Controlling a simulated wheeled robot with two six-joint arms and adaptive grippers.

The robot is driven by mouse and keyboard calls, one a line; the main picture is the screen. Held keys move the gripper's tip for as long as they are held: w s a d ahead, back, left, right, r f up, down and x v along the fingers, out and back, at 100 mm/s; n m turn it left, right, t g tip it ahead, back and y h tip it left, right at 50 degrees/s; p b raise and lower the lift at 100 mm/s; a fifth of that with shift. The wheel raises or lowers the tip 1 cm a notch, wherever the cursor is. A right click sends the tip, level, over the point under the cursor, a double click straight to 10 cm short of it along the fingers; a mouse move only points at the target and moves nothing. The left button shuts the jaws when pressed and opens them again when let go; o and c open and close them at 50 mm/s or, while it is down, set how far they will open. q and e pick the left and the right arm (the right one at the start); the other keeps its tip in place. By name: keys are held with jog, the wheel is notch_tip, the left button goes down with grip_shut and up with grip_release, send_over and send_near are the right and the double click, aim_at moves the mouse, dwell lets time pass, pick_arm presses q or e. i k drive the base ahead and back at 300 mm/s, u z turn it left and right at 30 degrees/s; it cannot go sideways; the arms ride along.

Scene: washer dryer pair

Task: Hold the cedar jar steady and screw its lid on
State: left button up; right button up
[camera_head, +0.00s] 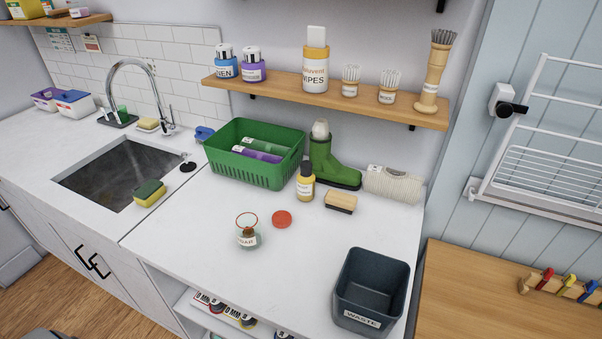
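A small glass jar (248,238) with a red rim and a white label stands upright and open on the white counter. The label is too small to read with certainty, but it looks like the cedar jar. A round red lid (281,219) lies flat on the counter just to the right of the jar and behind it, apart from it. Neither of my grippers shows in the head view.
Behind the lid stand a yellow bottle (305,183), a wooden brush (341,202), a green basket (245,166) and a green boot (331,164). A dark waste bin (370,290) stands front right. A sink (125,172) is on the left. The counter around the jar is clear.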

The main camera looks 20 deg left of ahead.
aim_at(248, 231)
jog(key=u, duration=1.25)
